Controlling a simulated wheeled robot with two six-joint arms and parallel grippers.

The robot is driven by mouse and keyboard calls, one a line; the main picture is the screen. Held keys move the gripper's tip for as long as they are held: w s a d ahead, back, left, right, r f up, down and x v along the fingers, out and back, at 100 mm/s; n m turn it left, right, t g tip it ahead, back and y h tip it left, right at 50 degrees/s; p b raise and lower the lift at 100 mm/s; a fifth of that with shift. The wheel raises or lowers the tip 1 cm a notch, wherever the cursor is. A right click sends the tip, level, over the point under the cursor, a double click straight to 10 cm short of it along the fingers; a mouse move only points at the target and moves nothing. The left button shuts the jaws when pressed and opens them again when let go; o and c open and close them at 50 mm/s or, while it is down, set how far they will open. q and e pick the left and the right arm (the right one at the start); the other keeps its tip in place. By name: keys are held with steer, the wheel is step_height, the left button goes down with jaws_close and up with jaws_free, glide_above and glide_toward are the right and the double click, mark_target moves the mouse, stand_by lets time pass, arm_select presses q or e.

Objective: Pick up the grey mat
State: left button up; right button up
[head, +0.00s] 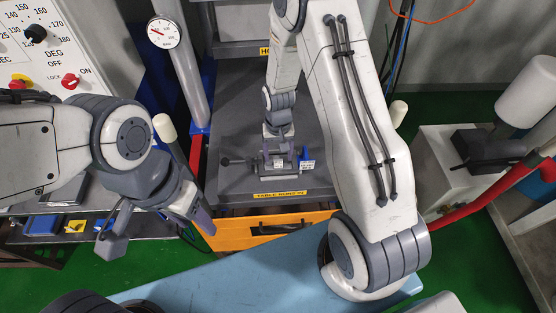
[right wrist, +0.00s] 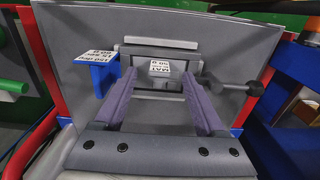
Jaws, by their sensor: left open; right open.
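In the head view the labelled piece (head: 280,164) is small and partly hidden by my right gripper. My right gripper (head: 279,155) reaches down over it; in the right wrist view the purple fingers (right wrist: 160,80) are open, one on each side of the label. Whether they touch it I cannot tell. My left gripper (head: 158,226) is open and empty, left of the bench and away from the mat.
A blue labelled piece (right wrist: 99,72) stands close left of the mat in the right wrist view. A dark knobbed rod (right wrist: 236,87) lies close right. An orange drawer (head: 262,229) is below the bench front. A dial panel (head: 38,42) is at upper left.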

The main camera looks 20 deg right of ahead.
mark_target(279, 159)
steer(key=shift+w+d+f+p, duration=0.1)
steer(key=shift+f+p, duration=0.3)
steer(key=shift+f, duration=1.2)
jaws_close()
steer(key=shift+r, duration=0.1)
